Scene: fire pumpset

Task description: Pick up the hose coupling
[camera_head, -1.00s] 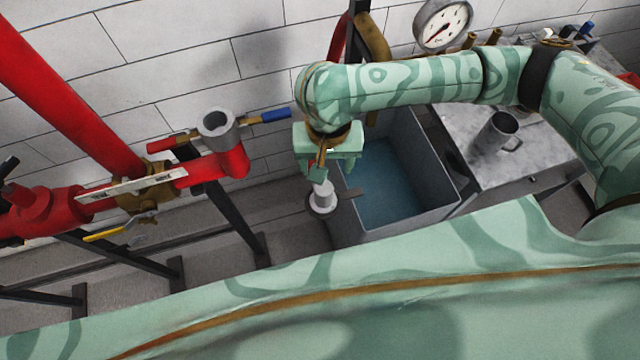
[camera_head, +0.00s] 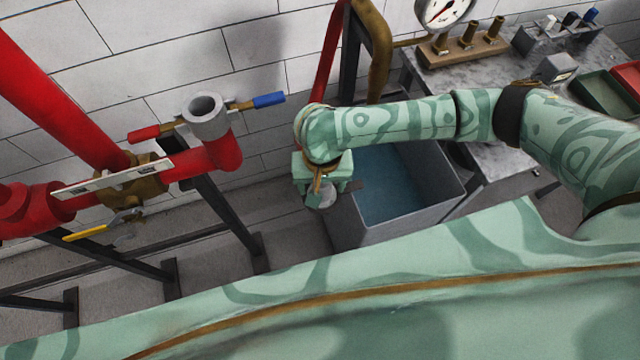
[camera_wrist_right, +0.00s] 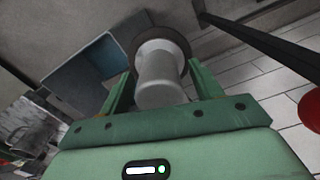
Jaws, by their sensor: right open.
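The hose coupling (camera_wrist_right: 162,72) is a pale grey cylinder with a wider round, darker rim at its far end. In the right wrist view it lies between the two fingers of my right gripper (camera_wrist_right: 163,85), with its near end close to the palm. In the head view the gripper (camera_head: 322,188) is above and around the coupling (camera_head: 324,200), covering most of it. The right gripper is open. I cannot tell whether either finger touches the coupling. My left gripper is not in view.
A grey tank of blue water (camera_head: 395,185) stands just right of the coupling. Red pipework with a grey upright outlet (camera_head: 205,117) and a yellow-handled valve (camera_head: 92,233) is at left. A bench (camera_head: 420,68) with a gauge (camera_head: 440,8) and trays is at back right.

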